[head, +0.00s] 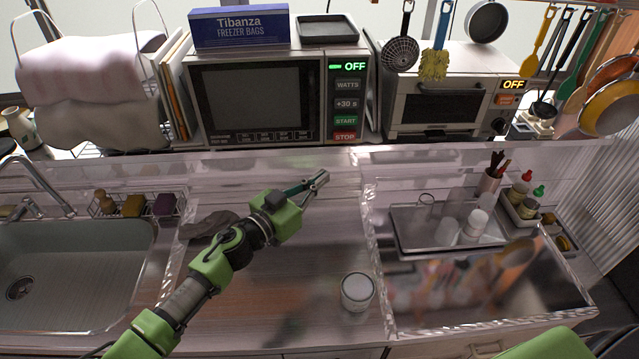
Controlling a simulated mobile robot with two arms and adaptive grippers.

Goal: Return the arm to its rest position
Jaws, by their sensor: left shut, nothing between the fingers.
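My left arm reaches in from the bottom left over the wooden counter. Its left gripper (318,180) is shut and empty, above the back of the counter, in front of the microwave (255,98). Its fingertips point up and to the right. The gripper appears apart from the objects around it. A green part of my own body shows at the bottom right edge, but my right gripper is not in view.
A white-topped can (357,291) stands on the counter (290,300). A grey cloth (208,226) lies beside my left arm. The sink (75,275) is at left; a tray (405,243) with glasses is at right. A toaster oven (445,105) stands behind.

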